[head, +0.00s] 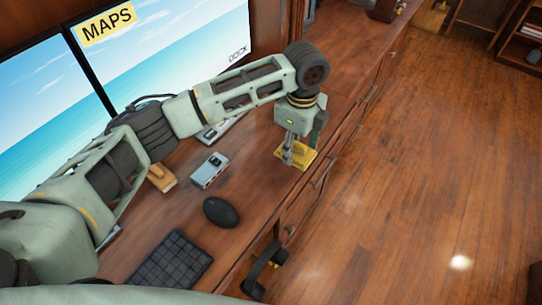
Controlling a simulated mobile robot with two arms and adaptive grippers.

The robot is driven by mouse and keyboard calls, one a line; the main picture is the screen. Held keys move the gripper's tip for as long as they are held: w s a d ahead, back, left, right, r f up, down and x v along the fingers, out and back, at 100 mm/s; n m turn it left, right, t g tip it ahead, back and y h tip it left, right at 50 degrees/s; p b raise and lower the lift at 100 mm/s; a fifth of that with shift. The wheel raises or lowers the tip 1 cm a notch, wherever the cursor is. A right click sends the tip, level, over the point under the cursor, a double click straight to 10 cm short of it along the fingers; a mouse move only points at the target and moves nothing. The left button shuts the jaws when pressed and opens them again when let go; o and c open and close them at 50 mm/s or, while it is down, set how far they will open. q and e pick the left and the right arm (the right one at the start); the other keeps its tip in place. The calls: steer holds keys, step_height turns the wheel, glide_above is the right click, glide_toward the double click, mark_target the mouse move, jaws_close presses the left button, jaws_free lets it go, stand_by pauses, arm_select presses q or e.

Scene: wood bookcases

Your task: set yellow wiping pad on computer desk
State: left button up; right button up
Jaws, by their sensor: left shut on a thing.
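The yellow wiping pad (309,154) is under my left gripper (294,158) near the front edge of the wooden computer desk (244,185). My left gripper is shut on the pad and points down. The pad lies at or just above the desk top; I cannot tell if it touches. Part of the pad is hidden behind the fingers. My right gripper is not in view.
A black mouse (221,212), a dark keyboard (170,262) and a small grey device (210,170) lie on the desk. A yellow-brown block (161,177) is near my arm. Monitors (170,50) stand behind. Open wood floor (430,170) lies to the right.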

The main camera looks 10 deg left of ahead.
arm_select(q)
glide_above(271, 169)
step_height(271, 169, down, 4)
steer(key=shift+d+r+p, duration=0.1)
steer(key=shift+p, duration=0.3)
steer(key=shift+f, duration=2.05)
steer(key=shift+f, duration=0.1)
steer(key=o, duration=1.1)
step_height(271, 169, up, 12)
steer(key=shift+r, duration=0.2)
steer(key=shift+f, duration=0.1)
